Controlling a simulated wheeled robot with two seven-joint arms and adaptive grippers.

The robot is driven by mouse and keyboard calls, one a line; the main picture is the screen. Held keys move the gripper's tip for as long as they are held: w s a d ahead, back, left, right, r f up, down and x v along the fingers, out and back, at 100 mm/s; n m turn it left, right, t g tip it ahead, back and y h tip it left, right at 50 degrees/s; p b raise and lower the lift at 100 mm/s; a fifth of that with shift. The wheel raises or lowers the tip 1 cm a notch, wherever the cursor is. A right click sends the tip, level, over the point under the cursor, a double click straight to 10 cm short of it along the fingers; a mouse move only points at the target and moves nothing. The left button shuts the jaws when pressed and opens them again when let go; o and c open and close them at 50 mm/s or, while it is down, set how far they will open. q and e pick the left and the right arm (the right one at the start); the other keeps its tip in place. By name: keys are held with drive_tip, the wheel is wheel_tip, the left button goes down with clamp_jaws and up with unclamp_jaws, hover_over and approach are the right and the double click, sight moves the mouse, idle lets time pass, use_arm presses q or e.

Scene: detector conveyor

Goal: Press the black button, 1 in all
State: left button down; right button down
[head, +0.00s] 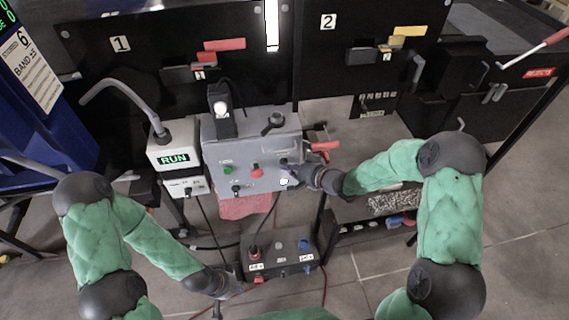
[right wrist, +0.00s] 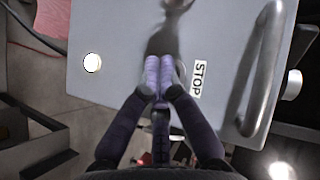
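A grey control box (head: 262,135) stands on the bench, with a green button (head: 227,170), a red button (head: 257,171) and small dark controls on its sloped front. A dark control (head: 284,160) near its right end looks like the black button, but it is too small to be sure. My right gripper (head: 291,172) is at this end of the panel. In the right wrist view its purple fingers (right wrist: 158,77) are together and empty, beside a STOP label (right wrist: 199,78). Whether they touch the panel is unclear. My left gripper (head: 232,290) hangs low at the left.
A white light (right wrist: 92,63) sits on the panel left of the fingers, and a metal handle (right wrist: 258,70) stands to their right. A box reading RUN (head: 174,158) is left of the control box. A lower dark button box (head: 280,256) stands in front. Bins labelled 1 and 2 are behind.

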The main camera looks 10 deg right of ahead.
idle(0.6)
drive_tip(key=shift+s+p, duration=0.35)
drive_tip(key=shift+s, duration=0.4)
drive_tip(key=shift+s, duration=0.1)
drive_tip(key=s+p, duration=0.1)
drive_tip(key=s, duration=0.3)
drive_tip(key=shift+s, duration=0.4)
idle(0.5)
